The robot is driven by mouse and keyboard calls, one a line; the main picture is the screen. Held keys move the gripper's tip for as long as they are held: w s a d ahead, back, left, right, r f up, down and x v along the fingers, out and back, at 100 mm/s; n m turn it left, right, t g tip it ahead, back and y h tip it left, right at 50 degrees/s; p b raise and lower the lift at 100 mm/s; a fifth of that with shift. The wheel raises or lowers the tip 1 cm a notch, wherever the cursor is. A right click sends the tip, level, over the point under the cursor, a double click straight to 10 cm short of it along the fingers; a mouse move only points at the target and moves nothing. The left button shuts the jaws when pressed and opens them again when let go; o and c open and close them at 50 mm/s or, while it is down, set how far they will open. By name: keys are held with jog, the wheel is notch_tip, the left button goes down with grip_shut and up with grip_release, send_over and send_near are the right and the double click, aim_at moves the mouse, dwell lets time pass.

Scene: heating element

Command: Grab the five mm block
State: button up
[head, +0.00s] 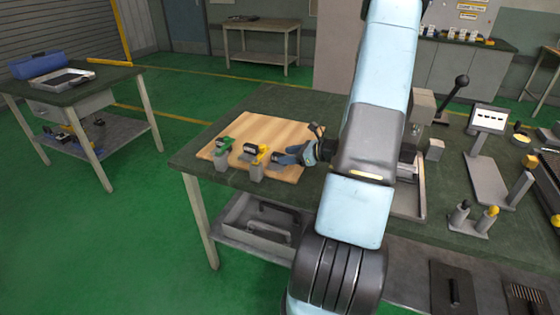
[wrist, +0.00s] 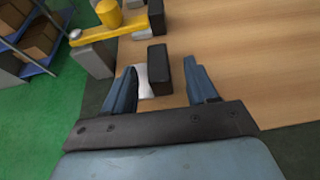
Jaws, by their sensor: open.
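My gripper (wrist: 165,66) is open in the wrist view, with one blue finger on each side of an upright dark block (wrist: 160,70). The block stands between the fingers with a gap to each, closer to the left finger. A pale grey piece (wrist: 146,86) shows beside it at the left finger. No marking is readable, so I cannot tell whether this is the five mm block. In the head view my gripper (head: 280,157) is low over the right part of a wooden board (head: 270,128), and its fingers hide most of what is there.
A yellow-topped piece on a grey stand (head: 257,172) with a black block (head: 249,149) is just left of my gripper. A green-topped piece on a grey stand (head: 221,163) is farther left. The board's back is clear. A lever (head: 461,84) stands on the bench right of my arm.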

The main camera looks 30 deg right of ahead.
aim_at(279, 154)
jog(key=shift+x, duration=2)
jog(key=shift+a+r, duration=0.1)
jog(key=shift+r, duration=0.05)
grip_shut()
